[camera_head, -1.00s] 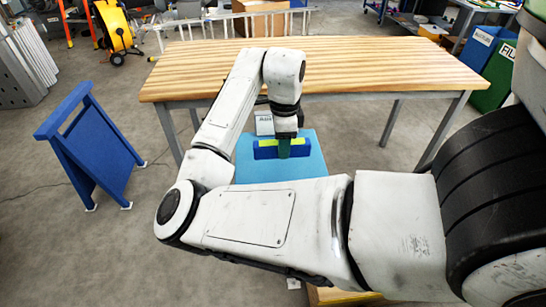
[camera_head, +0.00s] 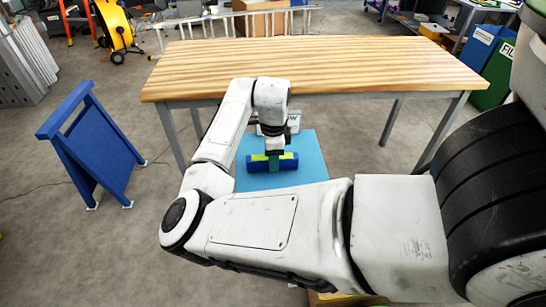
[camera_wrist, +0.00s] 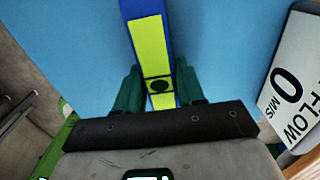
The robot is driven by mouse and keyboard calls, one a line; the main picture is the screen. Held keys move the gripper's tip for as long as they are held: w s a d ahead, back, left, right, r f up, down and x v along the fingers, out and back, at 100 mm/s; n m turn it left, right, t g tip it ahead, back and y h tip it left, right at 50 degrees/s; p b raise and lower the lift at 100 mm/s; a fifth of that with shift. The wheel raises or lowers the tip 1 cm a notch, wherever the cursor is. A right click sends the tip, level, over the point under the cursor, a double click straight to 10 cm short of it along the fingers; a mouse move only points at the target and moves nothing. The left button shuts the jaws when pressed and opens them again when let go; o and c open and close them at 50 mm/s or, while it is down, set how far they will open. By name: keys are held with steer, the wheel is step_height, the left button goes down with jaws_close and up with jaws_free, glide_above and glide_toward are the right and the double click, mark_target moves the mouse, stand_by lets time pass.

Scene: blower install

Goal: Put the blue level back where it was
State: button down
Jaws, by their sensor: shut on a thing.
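The blue level (camera_head: 272,161) has a yellow-green middle part. It is between the fingers of my gripper (camera_head: 274,151), low over the light-blue mat (camera_head: 310,152). In the wrist view the level (camera_wrist: 152,45) runs away from my gripper (camera_wrist: 158,88), whose green fingers are shut on its sides. I cannot tell whether the level touches the mat or hangs just above it. The mat also shows in the wrist view (camera_wrist: 220,50).
A white airflow display (camera_wrist: 290,80) stands close on the right in the wrist view. The wooden table (camera_head: 300,62) is behind the mat. A blue folding stand (camera_head: 95,145) is on the left. Bare mat lies around the level.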

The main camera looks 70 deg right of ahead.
steer(key=c, duration=0.7)
jaws_free()
steer(key=shift+f, duration=0.1)
